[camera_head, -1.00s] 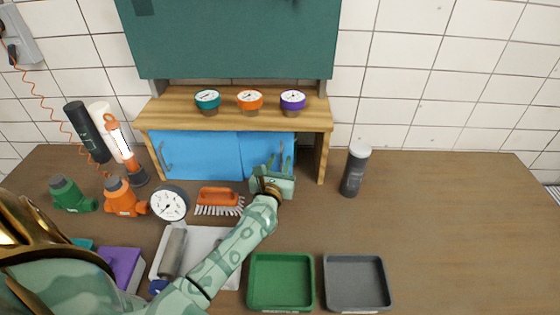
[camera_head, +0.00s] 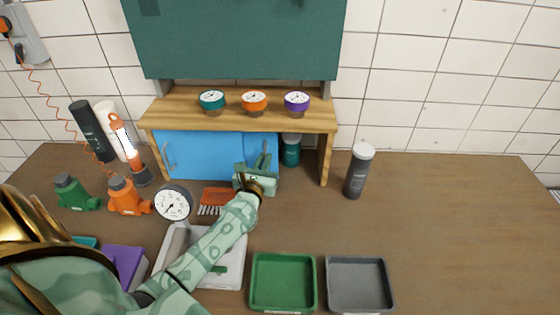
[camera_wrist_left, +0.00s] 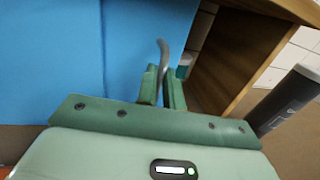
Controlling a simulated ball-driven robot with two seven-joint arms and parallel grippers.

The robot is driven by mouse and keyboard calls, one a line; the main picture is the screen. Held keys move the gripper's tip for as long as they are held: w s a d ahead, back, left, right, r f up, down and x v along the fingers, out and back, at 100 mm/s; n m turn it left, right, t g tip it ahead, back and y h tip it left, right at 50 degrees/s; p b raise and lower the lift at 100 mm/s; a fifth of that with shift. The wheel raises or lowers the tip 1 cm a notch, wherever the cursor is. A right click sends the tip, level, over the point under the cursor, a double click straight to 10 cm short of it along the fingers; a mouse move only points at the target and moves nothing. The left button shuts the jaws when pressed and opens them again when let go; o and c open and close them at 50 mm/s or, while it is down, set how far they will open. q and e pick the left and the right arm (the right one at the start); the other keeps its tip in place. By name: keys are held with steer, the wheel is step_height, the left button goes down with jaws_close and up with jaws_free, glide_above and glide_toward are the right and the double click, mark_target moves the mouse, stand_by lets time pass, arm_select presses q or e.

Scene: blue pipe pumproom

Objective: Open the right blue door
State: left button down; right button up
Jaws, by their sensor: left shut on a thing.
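The right blue door (camera_head: 229,146) has slid left in the wooden shelf unit, overlapping the left blue door (camera_head: 188,158). Its right edge now leaves a gap at the right end of the cabinet. My left gripper (camera_head: 264,164) is shut on the right door's handle, near that door's right edge. In the left wrist view the grey curved handle (camera_wrist_left: 162,58) rises between the two green fingers (camera_wrist_left: 163,88), with the right blue door (camera_wrist_left: 135,45) behind. A teal container (camera_head: 291,150) shows inside the gap. My right gripper is not in view.
Three gauges, teal (camera_head: 211,100), orange (camera_head: 254,101) and purple (camera_head: 297,102), stand on the shelf top. A dark bottle (camera_head: 356,172) stands right of the cabinet. Green (camera_head: 283,281) and grey trays (camera_head: 360,284) sit in front.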

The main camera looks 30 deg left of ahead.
arm_select(q)
steer(key=shift+s+a, duration=0.35)
steer(key=shift+a, duration=0.2)
steer(key=shift+s+a, duration=0.3)
steer(key=shift+a, duration=0.2)
steer(key=c, duration=1.5)
jaws_free()
steer(key=shift+d, duration=0.1)
steer(key=b+v, duration=0.1)
steer(key=v, duration=1.5)
steer(key=shift+s, duration=0.15)
